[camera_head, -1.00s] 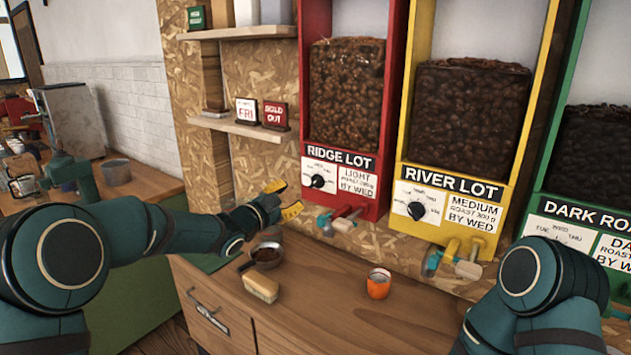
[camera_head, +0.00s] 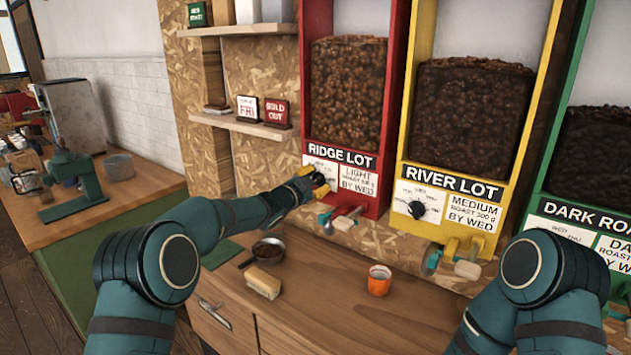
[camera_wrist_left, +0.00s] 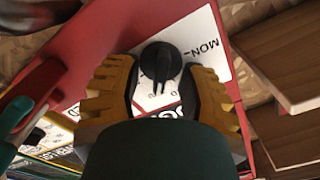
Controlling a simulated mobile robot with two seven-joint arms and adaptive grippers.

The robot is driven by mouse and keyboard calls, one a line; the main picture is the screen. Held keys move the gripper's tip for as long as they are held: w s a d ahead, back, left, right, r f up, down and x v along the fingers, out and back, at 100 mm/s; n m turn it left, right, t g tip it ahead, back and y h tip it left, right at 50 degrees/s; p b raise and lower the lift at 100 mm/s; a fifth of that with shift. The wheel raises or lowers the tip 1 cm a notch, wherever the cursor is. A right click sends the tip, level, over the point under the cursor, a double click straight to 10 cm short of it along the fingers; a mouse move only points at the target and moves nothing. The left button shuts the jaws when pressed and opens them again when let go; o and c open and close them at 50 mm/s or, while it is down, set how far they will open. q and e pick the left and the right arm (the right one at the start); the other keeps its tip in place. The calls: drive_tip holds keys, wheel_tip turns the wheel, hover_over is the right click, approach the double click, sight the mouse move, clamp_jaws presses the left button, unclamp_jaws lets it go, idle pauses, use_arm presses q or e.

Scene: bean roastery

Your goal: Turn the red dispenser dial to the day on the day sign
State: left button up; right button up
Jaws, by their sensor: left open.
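The red dispenser (camera_head: 393,106), labelled RIDGE LOT, stands against the wall. Its black dial (camera_wrist_left: 161,61) sits on a white plate in the left wrist view, between the yellow fingers of my left gripper (camera_wrist_left: 160,90). The fingers are open, one on each side of the dial; contact is not clear. "MON" shows on the plate beside the dial. In the head view my left gripper (camera_head: 313,181) covers most of the dial. The day sign (camera_head: 247,107) on the shelf reads FRI. My right arm enters at the lower right; its gripper is not seen.
A SOLD OUT sign (camera_head: 277,113) stands beside the day sign. A yellow dispenser (camera_head: 412,147) and a green dispenser (camera_head: 548,137) are to the right.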

use_arm(q)
drive_tip(key=shift+c, duration=0.4)
clamp_jaws()
drive_tip(key=m+b, duration=0.4)
drive_tip(key=shift+s+d+f, duration=0.1)
drive_tip(key=shift+f, duration=0.05)
drive_tip(key=m+b, duration=0.1)
drive_tip(key=m, duration=0.1)
drive_tip(key=shift+m+b, duration=0.35)
drive_tip(key=shift+m, duration=0.05)
drive_tip(key=shift+m+b, duration=0.35)
drive_tip(key=shift+m, duration=0.15)
use_arm(e)
wheel_tip(320, 180, down, 6)
drive_tip(key=s, duration=0.1)
drive_tip(key=shift+s+a+f, duration=0.15)
drive_tip(key=shift+s+a, duration=0.05)
drive_tip(key=shift+s, duration=0.2)
